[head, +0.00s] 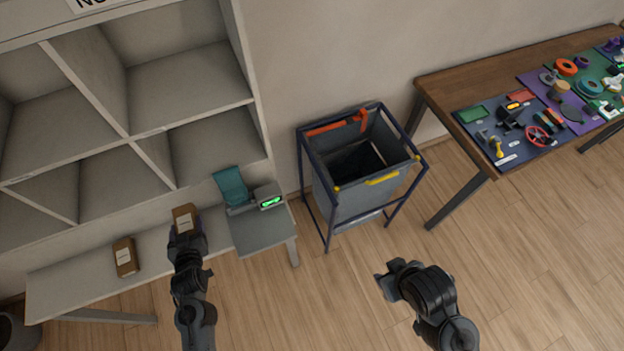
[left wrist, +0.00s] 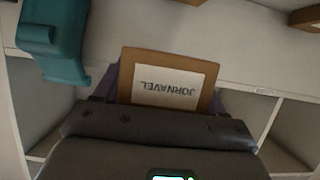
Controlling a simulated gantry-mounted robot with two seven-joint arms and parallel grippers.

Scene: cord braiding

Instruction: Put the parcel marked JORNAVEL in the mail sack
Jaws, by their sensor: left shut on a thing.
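The JORNAVEL parcel (left wrist: 168,80) is a brown package with a white label, and the name shows upside down in the left wrist view. In the head view the parcel (head: 185,214) is at the tip of my left gripper (head: 186,236), which is shut on it, over the bench below the cubbies. The mail sack (head: 345,192) is a grey open-topped bag in a dark blue frame, to the right of the left gripper. My right gripper (head: 392,278) is over the floor in front of the sack; its fingers are not clear.
Another brown parcel (head: 125,257) lies on the bench (head: 75,285). A teal holder (head: 230,186) and a small device with a green display (head: 269,200) stand at the bench's right end, between left gripper and sack. A cluttered wooden table (head: 450,90) is at the right.

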